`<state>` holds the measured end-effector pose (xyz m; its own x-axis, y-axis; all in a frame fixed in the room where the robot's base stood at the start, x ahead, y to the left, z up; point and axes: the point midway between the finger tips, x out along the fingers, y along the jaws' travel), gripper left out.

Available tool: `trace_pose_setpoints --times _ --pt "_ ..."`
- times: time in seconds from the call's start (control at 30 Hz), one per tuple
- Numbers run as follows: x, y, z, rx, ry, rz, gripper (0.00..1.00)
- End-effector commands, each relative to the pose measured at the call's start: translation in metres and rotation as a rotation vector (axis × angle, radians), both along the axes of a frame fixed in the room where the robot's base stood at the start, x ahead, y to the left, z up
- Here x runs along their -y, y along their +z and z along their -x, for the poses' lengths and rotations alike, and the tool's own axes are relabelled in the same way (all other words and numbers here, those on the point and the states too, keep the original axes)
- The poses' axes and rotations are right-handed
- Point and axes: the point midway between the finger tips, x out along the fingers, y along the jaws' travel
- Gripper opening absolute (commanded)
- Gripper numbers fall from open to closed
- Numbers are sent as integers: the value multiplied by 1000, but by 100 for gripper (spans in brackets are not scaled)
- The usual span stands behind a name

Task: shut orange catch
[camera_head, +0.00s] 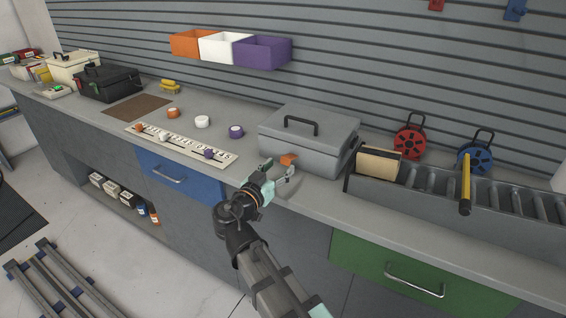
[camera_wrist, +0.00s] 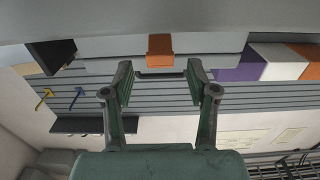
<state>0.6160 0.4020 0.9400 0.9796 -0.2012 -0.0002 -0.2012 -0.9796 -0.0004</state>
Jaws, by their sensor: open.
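A grey case (camera_head: 333,135) with a dark top handle stands on the counter with its lid down. An orange catch (camera_head: 289,159) is on the case's front and seems to stick out from it. My gripper (camera_head: 279,174) is just in front of the case, at the catch. Its fingers are apart and nothing is between them. In the wrist view the orange catch (camera_wrist: 160,50) is centred, a little beyond the open fingertips of my gripper (camera_wrist: 159,72). I cannot tell whether a finger touches the catch.
A grey roller tray (camera_head: 450,200) with a tan block (camera_head: 380,163) stands close to the right of the case. Tape rolls, including a purple one (camera_head: 236,131), and a numbered strip (camera_head: 180,146) lie to the left. Orange, white and purple bins (camera_head: 262,53) hang behind.

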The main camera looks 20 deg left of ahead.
Motion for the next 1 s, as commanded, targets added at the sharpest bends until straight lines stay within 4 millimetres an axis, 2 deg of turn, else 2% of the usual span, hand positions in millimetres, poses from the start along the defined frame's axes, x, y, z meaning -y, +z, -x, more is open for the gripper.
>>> trace_pose_setpoints --times 0.1,0.2,0.6,0.77,1.0 --pt "2 1 -16 0 -1 0 58" --pt "4 0 -23 0 -1 0 58" --pt "6 0 -28 0 1 0 58" --pt "5 0 -28 0 1 0 2" --pt "6 1 -28 -3 1 -1 0"
